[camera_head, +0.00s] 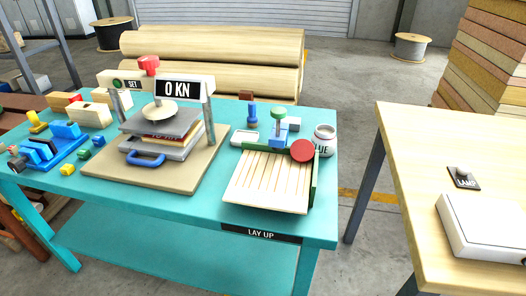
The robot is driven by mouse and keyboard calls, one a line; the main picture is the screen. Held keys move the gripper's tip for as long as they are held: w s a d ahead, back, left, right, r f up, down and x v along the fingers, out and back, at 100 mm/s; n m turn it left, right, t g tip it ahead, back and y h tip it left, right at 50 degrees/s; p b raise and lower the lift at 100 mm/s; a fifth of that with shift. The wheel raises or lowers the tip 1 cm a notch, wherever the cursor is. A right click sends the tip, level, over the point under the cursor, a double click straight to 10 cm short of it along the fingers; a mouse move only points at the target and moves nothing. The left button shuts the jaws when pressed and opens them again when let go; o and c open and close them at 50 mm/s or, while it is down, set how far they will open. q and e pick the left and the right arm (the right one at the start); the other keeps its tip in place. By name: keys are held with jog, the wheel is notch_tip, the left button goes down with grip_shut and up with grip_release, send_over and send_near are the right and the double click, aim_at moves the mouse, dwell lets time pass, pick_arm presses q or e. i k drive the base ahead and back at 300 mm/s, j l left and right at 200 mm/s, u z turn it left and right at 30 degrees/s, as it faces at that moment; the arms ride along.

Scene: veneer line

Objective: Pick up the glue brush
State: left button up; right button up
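A white glue jar (324,140) with dark lettering ending in "LUE" stands at the right back of the teal table. Neither of my grippers is in view.
A slatted wooden board (266,183) with a red disc (303,151) lies in front of these pieces. A press (158,130) reading "0 KN" stands left on the teal table (150,215). Blue, yellow and green parts lie far left. A wooden table (415,150) stands right, across a floor gap.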

aim_at(252, 120)
jog(key=j+u, duration=0.45)
jog(key=j, duration=0.25)
jog(key=j+u, duration=0.4)
jog(key=j, duration=0.25)
jog(key=i, duration=0.05)
